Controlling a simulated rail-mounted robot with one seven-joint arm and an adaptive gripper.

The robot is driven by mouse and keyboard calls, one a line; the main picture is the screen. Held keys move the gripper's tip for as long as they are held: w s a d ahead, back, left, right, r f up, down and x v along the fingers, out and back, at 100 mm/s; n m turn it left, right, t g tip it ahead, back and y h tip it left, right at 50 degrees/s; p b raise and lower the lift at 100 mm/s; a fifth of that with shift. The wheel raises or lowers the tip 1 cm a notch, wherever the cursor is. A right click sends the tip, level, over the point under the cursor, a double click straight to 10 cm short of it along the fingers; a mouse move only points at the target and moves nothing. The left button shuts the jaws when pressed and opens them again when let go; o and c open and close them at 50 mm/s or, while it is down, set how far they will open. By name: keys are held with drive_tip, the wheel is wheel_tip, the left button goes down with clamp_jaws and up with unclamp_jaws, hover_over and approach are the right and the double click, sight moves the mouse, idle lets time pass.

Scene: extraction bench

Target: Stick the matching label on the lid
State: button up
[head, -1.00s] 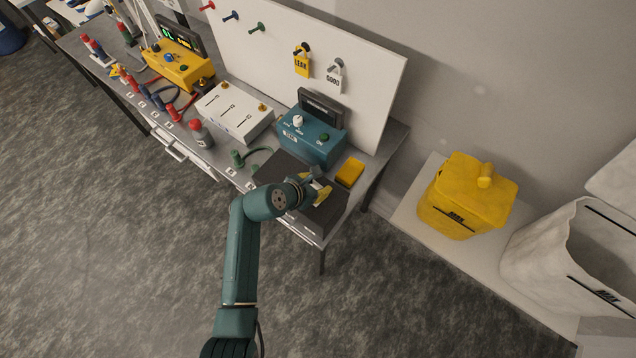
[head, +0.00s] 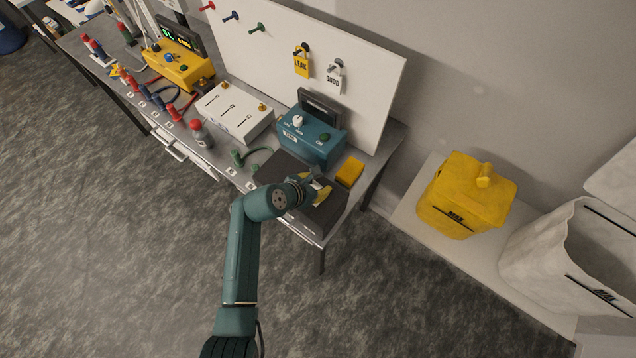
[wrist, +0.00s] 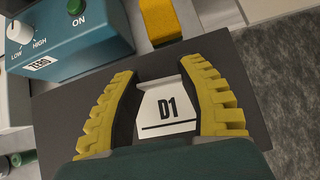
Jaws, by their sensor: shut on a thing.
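My gripper (wrist: 168,95), with ridged yellow fingers, is shut on a white piece marked D1 (wrist: 166,112). The piece has a raised strip at its far end and lies between the fingers, over a dark mat (wrist: 70,105). In the head view my gripper (head: 319,192) is low over the same mat, and its wrist hides most of the piece. A yellow tag marked LEAK (head: 301,66) and a white tag marked GOOD (head: 334,82) hang on the white board. I cannot tell which surface is the lid.
A blue box (head: 311,140) with knob and green button stands behind the mat. A yellow block (head: 350,172) lies at the mat's right. A white box (head: 234,112) stands farther left. A yellow bin (head: 450,205) and a pale sack (head: 565,250) stand right of the bench.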

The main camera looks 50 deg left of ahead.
drive_tip(key=shift+s+f, duration=0.1)
drive_tip(key=shift+f, duration=0.05)
drive_tip(key=o, duration=0.8)
drive_tip(key=a+v, duration=0.1)
drive_tip(key=v, duration=1.1)
drive_tip(key=shift+d, duration=0.5)
